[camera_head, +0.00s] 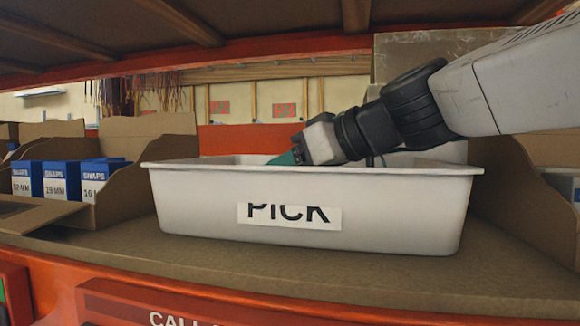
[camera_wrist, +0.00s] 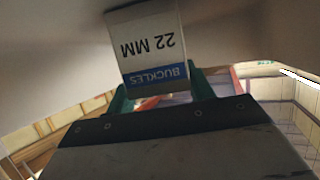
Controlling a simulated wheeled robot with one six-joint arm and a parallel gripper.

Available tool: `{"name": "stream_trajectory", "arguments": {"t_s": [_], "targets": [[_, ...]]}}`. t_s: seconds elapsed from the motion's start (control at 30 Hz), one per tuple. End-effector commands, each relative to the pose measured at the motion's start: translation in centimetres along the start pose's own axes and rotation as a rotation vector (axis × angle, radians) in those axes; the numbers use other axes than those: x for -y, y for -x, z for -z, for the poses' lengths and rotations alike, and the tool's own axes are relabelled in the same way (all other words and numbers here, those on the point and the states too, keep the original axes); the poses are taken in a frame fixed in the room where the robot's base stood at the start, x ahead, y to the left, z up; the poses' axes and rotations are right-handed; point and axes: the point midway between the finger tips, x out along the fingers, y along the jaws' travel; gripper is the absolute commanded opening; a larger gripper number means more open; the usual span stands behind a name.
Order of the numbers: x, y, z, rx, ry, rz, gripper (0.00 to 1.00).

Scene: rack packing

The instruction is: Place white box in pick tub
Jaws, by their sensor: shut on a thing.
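The white pick tub (camera_head: 385,215) stands on the shelf in the head view, with a "PICK" label on its front wall. My gripper (camera_head: 285,158) reaches in over the tub's rim from the right, and its green fingertips dip behind the front wall. In the wrist view my gripper (camera_wrist: 157,82) is shut on a white box (camera_wrist: 145,40) with a blue band reading "BUCKLES" and "22 MM". The box is hidden behind the tub's wall in the head view. Whether it touches the tub's floor I cannot tell.
Cardboard bins stand left of the tub, one with blue and white "SNAPS" boxes (camera_head: 60,180). Another cardboard bin (camera_head: 525,205) is close on the right. An upper shelf (camera_head: 250,30) hangs low above. Bare shelf (camera_head: 300,270) shows in front of the tub.

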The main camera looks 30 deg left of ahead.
Motion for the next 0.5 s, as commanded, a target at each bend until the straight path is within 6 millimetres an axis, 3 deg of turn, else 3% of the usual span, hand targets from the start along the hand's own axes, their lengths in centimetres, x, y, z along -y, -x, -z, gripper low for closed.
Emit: {"name": "stream_trajectory", "arguments": {"t_s": [0.33,0.37,0.4,0.5], "targets": [[-0.09,-0.01,-0.26,-0.001,0.000,-0.002,0.25],[-0.10,0.00,-0.24,-0.001,0.001,-0.002,0.61],[-0.11,0.00,-0.24,-0.001,0.000,-0.002,0.72],[-0.11,0.00,-0.24,-0.001,0.000,-0.002,0.74]]}}
